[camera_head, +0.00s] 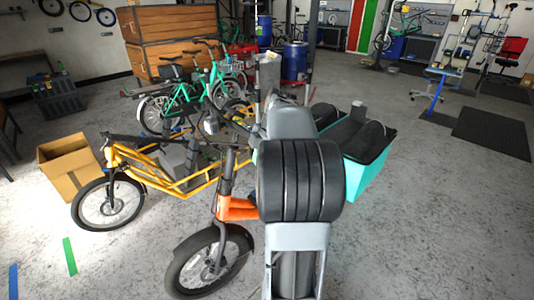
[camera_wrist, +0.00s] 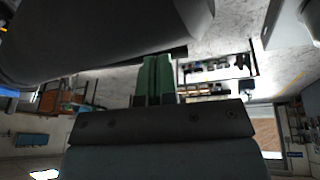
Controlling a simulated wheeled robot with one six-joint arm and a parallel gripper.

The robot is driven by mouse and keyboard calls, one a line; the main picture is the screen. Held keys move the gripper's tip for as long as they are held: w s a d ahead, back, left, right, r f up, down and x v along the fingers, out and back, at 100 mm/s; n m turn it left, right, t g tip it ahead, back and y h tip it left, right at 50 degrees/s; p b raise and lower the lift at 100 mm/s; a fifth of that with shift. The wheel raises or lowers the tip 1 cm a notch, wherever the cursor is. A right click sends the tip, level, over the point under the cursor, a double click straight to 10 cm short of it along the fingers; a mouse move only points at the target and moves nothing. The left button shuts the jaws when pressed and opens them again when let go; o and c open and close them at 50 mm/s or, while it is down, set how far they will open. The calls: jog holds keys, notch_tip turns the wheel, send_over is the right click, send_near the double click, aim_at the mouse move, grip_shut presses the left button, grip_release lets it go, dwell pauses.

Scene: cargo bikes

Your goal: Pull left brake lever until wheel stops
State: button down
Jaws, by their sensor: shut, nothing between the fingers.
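My gripper (camera_wrist: 157,78) shows in the wrist view as two green fingers close together, shut and empty. In the head view my own grey arm stands in the middle and I cannot make out the fingers there. Behind the arm is an orange cargo bike (camera_head: 236,208), its black front wheel (camera_head: 209,262) on the floor at the lower left of the arm. My arm hides much of this bike. I cannot make out the left brake lever in either view. How far the gripper is from it, and whether the wheel turns, I cannot tell.
A yellow cargo bike (camera_head: 190,187) stands close on the left, with an open cardboard box (camera_head: 69,165) beside it. A teal cargo box (camera_head: 368,180) is right of my arm. Green bikes (camera_head: 190,92) and blue barrels (camera_head: 295,62) are behind. The floor at right is mostly clear.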

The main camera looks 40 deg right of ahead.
jog(key=shift+s+d+f, duration=0.1)
jog(key=shift+d, duration=0.05)
jog(key=shift+d+r+p, duration=0.3)
jog(key=shift+d+p, duration=0.25)
jog(key=shift+d, duration=0.1)
jog(key=shift+r, duration=0.1)
jog(key=w+p+v, duration=0.1)
jog(key=p+v, duration=0.2)
jog(key=v, duration=1)
jog(key=shift+d+r+p, duration=0.15)
jog(key=shift+r+p, duration=0.15)
jog(key=shift+r, duration=0.2)
jog(key=shift+w, duration=0.1)
